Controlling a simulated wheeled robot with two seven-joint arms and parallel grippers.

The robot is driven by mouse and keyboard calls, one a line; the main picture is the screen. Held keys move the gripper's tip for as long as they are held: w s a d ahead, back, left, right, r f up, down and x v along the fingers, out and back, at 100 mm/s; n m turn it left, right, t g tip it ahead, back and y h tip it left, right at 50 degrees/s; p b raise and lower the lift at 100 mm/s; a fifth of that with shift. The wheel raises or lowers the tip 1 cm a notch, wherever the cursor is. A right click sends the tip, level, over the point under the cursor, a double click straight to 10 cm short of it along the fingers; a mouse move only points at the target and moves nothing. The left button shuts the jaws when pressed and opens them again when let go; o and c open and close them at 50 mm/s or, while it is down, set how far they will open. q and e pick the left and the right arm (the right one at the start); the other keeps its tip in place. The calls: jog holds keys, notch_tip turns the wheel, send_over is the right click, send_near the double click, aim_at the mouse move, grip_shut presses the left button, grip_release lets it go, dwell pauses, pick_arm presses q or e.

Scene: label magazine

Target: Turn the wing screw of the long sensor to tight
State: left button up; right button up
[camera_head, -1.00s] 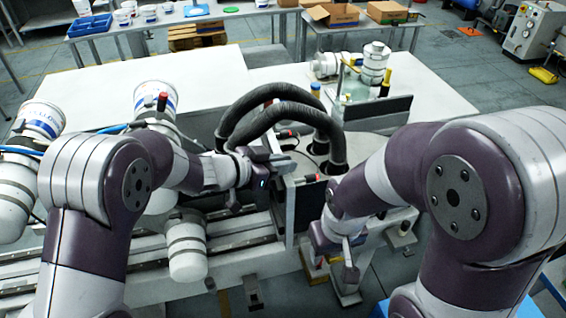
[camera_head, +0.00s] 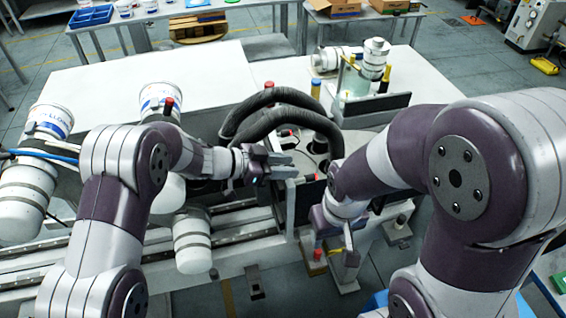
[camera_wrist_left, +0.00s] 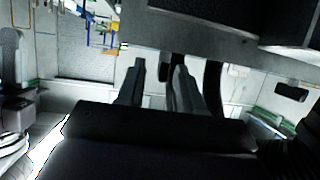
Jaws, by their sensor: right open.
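My left gripper (camera_head: 284,165) is beside the grey upright plate, below the black hoses, with its fingers apart. In the left wrist view its two fingers (camera_wrist_left: 159,82) are apart with nothing clearly between them. My right gripper (camera_head: 346,262) points down at the lower right, near small posts on the machine's front; it is open. A small black part with a red tip (camera_head: 287,131) lies behind my left gripper. I cannot make out the long sensor or its wing screw for certain; the grippers and the plate may hide them.
Thick black hoses (camera_head: 268,98) arch just behind my left gripper. The white tabletop (camera_head: 200,72) is largely clear.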

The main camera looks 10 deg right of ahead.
pick_arm(q)
jog(key=shift+d, duration=0.1)
jog(key=b+v, duration=0.2)
jog(key=v, duration=0.5)
jog(key=shift+b, duration=0.3)
jog(key=shift+r, duration=0.1)
jog(key=shift+a, duration=0.25)
